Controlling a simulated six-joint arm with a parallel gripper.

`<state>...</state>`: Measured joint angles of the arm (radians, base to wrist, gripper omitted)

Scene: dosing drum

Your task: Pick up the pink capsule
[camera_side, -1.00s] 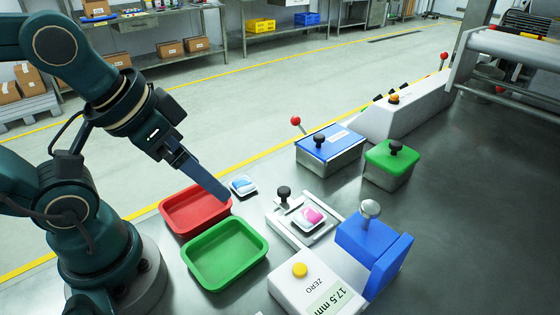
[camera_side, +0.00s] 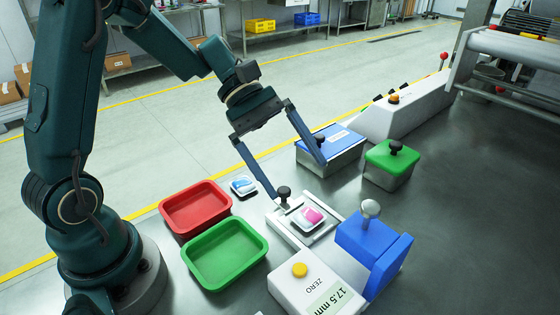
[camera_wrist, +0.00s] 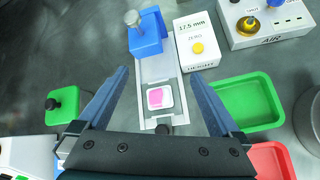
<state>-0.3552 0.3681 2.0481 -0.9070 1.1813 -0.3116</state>
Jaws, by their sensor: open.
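The pink capsule (camera_side: 309,216) is a pink and white piece on the light plate of the height gauge (camera_side: 325,290), whose display reads 17.5 mm. It also shows in the wrist view (camera_wrist: 157,97), roughly midway between my fingers. My gripper (camera_side: 299,180) is open and empty, with its two long blue-grey fingers spread wide. In the side view the fingertips are above and behind the capsule, near the gauge's black knob (camera_side: 284,192). In the wrist view my gripper (camera_wrist: 162,82) straddles the gauge plate. No finger touches the capsule.
A red tray (camera_side: 196,207) and a green tray (camera_side: 225,254) stand left of the gauge. A blue and white capsule (camera_side: 243,186) lies behind them. A blue-lidded box (camera_side: 330,150) and a green-lidded box (camera_side: 391,160) stand at the back right. The gauge's blue block (camera_side: 372,245) rises beside the capsule.

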